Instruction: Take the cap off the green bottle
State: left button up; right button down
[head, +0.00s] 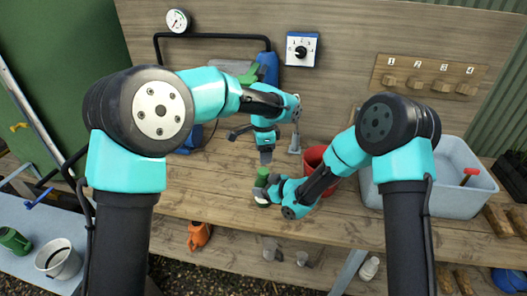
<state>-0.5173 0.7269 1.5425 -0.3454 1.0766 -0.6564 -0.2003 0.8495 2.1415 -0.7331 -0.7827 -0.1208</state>
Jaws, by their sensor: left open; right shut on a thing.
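The green bottle (262,175) stands out between my two grippers at the middle of the workbench (215,205). My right gripper (264,191) comes in from the right and is shut on the bottle, covering part of its body. A pale part shows below the fingers. My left gripper (266,157) points down just above the bottle's top, open and apparently empty. The cap is too small to tell apart from the bottle. I cannot tell whether the bottle touches the bench.
A red bucket (313,158) and a grey bin (459,160) stand right of the grippers. A dial box (301,49) and a gauge (178,20) are on the back wall. An orange object (199,235) is at the bench's front edge. Clear bench lies left of the bottle.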

aim_at(263, 171)
pick_arm(q)
jog(key=m, duration=0.9)
jog(key=shift+f, duration=0.15)
jog(key=shift+f, duration=3.9)
jog(key=shift+c, duration=0.3)
jog(key=c, duration=0.7)
jog(key=o, duration=0.8)
jog(key=shift+o, duration=0.2)
jog(key=shift+r, duration=2.3)
